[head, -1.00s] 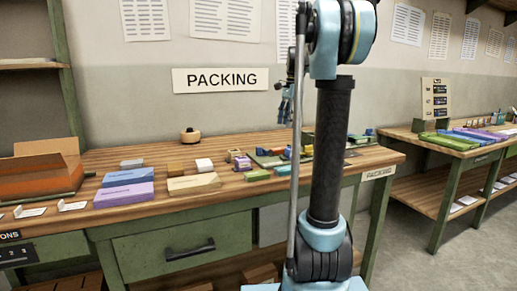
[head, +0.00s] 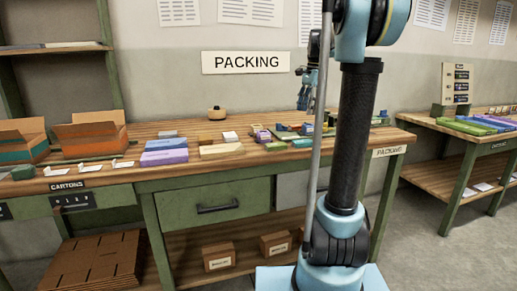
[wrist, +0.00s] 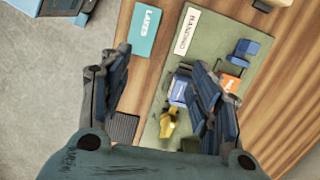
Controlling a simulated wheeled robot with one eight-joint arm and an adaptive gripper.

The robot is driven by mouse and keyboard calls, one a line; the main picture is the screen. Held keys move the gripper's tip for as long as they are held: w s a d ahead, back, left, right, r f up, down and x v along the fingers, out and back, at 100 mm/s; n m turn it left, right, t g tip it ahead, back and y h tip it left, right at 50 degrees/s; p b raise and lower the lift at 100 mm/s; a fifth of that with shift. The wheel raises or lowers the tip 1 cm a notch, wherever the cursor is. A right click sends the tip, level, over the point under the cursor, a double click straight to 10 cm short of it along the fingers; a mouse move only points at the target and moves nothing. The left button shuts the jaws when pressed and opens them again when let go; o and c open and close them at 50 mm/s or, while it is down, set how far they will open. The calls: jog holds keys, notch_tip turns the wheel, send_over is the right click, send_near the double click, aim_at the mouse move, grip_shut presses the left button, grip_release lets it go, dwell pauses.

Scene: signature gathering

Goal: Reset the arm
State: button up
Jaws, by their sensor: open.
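My gripper (wrist: 160,85) is open and empty in the wrist view, its two dark fingers spread apart above the packing table. In the head view my gripper (head: 308,88) hangs beside my raised arm, above the table and in front of the wall. My arm's column hides part of the table's right end in the head view.
A green mat (wrist: 233,63) under the gripper bears a blue block, an orange piece and a yellow piece. The packing table (head: 140,183) holds stacked boxes and open cartons (head: 90,137) at left. Another table (head: 435,178) stands at right, with floor between.

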jog(key=s+a+f+n+t, duration=0.1)
jog(key=s+f+n, duration=0.35)
jog(key=s, duration=0.55)
jog(key=s+f+n+t, duration=0.1)
jog(key=s+f+n, duration=0.2)
jog(key=s+f, duration=0.5)
jog(key=s+f+n+h, duration=0.1)
jog(key=s+f+n, duration=0.5)
jog(key=s+f, duration=0.9)
jog(key=shift+s+t+h, duration=0.3)
jog(key=shift+s+t, duration=0.1)
jog(key=shift+s, duration=0.15)
jog(key=shift+n, duration=0.25)
jog(key=shift+w+f, duration=0.2)
jog(key=shift+w, duration=0.25)
